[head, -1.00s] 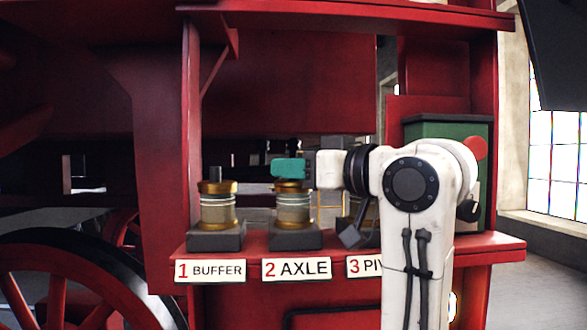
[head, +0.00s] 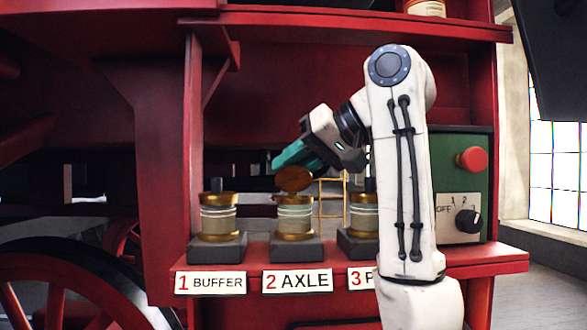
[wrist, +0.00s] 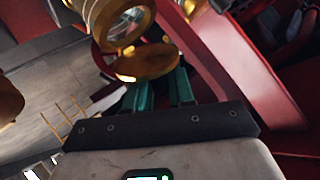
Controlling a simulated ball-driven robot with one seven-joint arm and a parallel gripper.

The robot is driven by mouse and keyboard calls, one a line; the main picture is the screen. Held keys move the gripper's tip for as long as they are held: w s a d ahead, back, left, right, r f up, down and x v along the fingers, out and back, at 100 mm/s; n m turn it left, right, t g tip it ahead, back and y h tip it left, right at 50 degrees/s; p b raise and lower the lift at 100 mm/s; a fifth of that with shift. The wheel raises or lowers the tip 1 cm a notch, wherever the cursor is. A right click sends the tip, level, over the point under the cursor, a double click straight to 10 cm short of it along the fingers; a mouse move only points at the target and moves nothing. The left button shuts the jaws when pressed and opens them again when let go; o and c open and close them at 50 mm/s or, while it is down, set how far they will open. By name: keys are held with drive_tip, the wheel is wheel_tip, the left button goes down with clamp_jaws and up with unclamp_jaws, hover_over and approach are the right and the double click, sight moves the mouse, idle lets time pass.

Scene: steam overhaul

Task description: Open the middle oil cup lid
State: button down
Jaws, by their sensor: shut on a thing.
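The middle oil cup (head: 295,218), a brass and glass cup on a dark block, stands above the "2 AXLE" label. Its round brass lid (head: 294,180) is tilted up at a steep angle over the cup. In the wrist view the lid (wrist: 145,65) stands away from the cup's rim (wrist: 130,25), and the cup's mouth shows. My gripper (head: 285,157), with teal fingers, reaches down from the upper right to the lid's back. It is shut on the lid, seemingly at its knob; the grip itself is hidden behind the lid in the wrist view.
The buffer cup (head: 218,218) stands at left with its lid down. The third cup (head: 363,218) is at right, partly behind my arm. A green box (head: 458,150) with a red button and a dial stands farther right. A red shelf (head: 400,28) runs above.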

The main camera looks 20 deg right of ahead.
sight(292, 167)
drive_tip(key=w+m+g, duration=0.1)
drive_tip(key=g, duration=0.1)
drive_tip(key=shift+w+d+r+m+g, duration=0.15)
drive_tip(key=shift+w+d+m+g, duration=0.2)
drive_tip(key=shift+d+m+g, duration=0.05)
drive_tip(key=shift+w+d+f+m+g+y, duration=0.2)
drive_tip(key=shift+w+m+g, duration=0.25)
drive_tip(key=shift+g, duration=0.35)
drive_tip(key=shift+w+f+m+g+y, duration=0.1)
drive_tip(key=shift+w+m+g+y, duration=0.3)
drive_tip(key=shift+g, duration=0.4)
drive_tip(key=shift+w, duration=0.15)
drive_tip(key=c, duration=1.1)
unclamp_jaws()
drive_tip(key=shift+f, duration=0.1)
